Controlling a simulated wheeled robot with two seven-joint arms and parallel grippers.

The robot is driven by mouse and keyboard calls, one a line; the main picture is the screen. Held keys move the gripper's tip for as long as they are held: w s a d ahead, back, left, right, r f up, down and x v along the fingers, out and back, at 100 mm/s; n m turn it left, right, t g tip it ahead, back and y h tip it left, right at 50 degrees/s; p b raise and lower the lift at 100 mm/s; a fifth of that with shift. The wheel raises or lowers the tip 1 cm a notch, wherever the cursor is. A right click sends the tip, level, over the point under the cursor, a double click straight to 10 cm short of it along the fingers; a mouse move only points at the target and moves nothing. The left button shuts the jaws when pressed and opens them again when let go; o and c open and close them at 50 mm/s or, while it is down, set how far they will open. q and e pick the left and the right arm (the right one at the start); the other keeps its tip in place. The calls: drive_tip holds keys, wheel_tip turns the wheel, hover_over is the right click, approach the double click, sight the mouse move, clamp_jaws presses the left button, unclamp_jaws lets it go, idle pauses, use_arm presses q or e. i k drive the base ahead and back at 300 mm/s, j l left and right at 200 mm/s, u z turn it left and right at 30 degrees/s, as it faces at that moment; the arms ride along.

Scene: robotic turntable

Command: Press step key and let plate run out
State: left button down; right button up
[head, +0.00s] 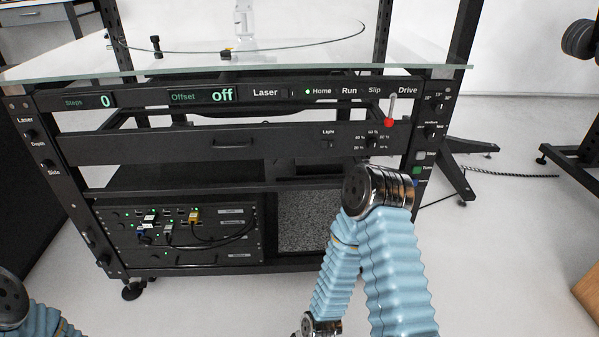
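The turntable's glass plate (300,62) lies on top of a black frame, with a dark curved line across it. The small grey step key (420,155) sits on the right post, above a green-lit turn key (417,170). The steps readout (88,101) shows 0 and the offset readout (203,96) shows off. A lamp next to Home (307,91) is lit. My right arm rises in front of the frame and bends down again at the lower right. Its gripper is out of the picture. Only a piece of my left arm shows at lower left, without its gripper.
A drive lever with a red knob (389,122) hangs on the front panel. A clear bottle (244,20) stands on the glass. A rack with cables (180,235) fills the lower left bay. Pale floor is open at right, with a black stand foot (470,147).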

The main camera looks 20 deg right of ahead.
sight(421, 155)
drive_tip(key=k+j+z, duration=0.1)
drive_tip(key=z, duration=0.35)
drive_tip(key=k+z, duration=0.4)
drive_tip(key=i+z, duration=0.4)
drive_tip(key=i+j+z, duration=0.15)
drive_tip(key=z, duration=0.25)
